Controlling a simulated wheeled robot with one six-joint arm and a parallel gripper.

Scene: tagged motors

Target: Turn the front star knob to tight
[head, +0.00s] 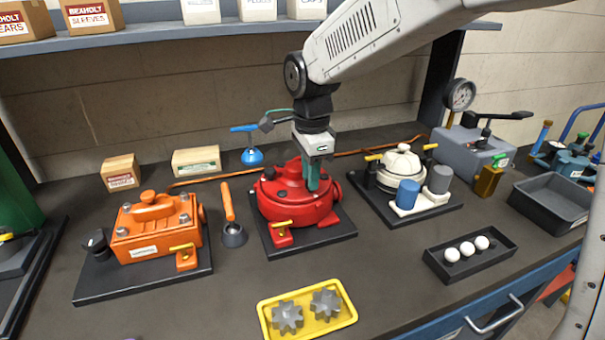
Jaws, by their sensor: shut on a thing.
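The red round motor housing (290,208) sits on a dark base plate near the middle of the bench. A dark knob (268,173) shows on the left of its top. My gripper (313,188) points down onto the right part of the housing's top, its green fingers shut. The front star knob is hidden at the fingertips, so its shape and turn angle cannot be told. A small red block with a yellow lever (282,226) stands at the housing's front left.
An orange motor (150,232) stands left and a cream one (401,165) right. A blue-handled tool (250,150) is behind. A yellow tray with gears (262,306) and a black tray with white balls (436,262) lie in front.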

